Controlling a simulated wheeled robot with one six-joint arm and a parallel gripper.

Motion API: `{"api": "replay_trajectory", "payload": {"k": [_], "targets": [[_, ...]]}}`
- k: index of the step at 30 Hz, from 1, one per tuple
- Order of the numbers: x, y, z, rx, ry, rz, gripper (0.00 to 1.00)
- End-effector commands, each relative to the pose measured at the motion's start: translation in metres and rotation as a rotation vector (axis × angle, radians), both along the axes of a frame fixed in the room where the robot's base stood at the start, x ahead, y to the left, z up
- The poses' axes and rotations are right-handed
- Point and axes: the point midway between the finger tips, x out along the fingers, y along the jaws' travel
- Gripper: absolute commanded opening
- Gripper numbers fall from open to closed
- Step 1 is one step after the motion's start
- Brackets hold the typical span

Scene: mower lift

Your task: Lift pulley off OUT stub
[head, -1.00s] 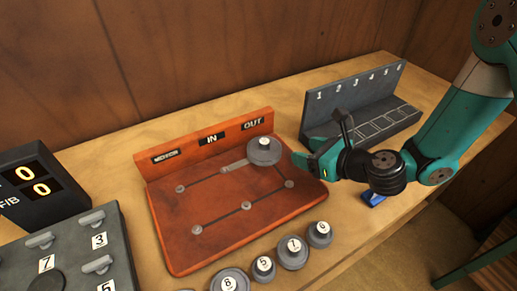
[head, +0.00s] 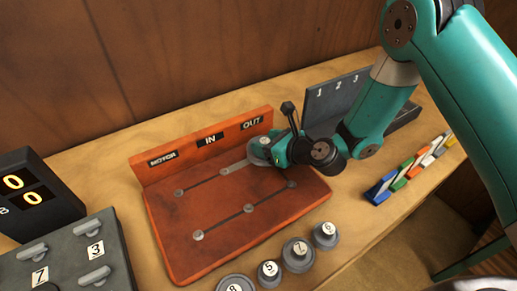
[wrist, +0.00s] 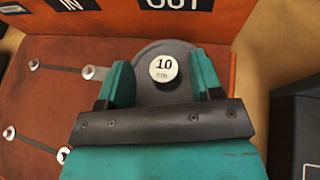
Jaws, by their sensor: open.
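The grey pulley (wrist: 150,92) has a white cap marked 10 and sits on the orange board (wrist: 45,110) below the OUT label (wrist: 172,3). In the head view the pulley (head: 257,149) is partly covered by my gripper (head: 277,152). In the wrist view my gripper (wrist: 163,84) is open, with one teal finger on each side of the white cap, over the disc. I cannot tell whether the fingers touch the pulley. The OUT stub is hidden under it.
Several loose numbered pulleys (head: 298,255) stand along the board's front edge. A dark numbered rack (head: 335,98) is behind my arm at the right. A display (head: 35,195) and a grey panel (head: 75,262) are at the left.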

Motion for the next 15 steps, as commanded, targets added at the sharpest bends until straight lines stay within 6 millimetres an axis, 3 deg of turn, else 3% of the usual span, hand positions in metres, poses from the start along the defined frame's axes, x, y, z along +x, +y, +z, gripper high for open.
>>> {"api": "replay_trajectory", "payload": {"k": [4, 11, 12, 15], "targets": [[0.0011, -0.0043, 0.0, -0.001, 0.0, -0.006, 0.57], [0.001, -0.0048, 0.0, -0.001, 0.0, -0.006, 0.04], [0.001, -0.0046, 0.0, -0.001, 0.0, -0.006, 0.0], [0.0009, -0.0039, 0.0002, -0.001, 0.001, -0.005, 0.0]]}}
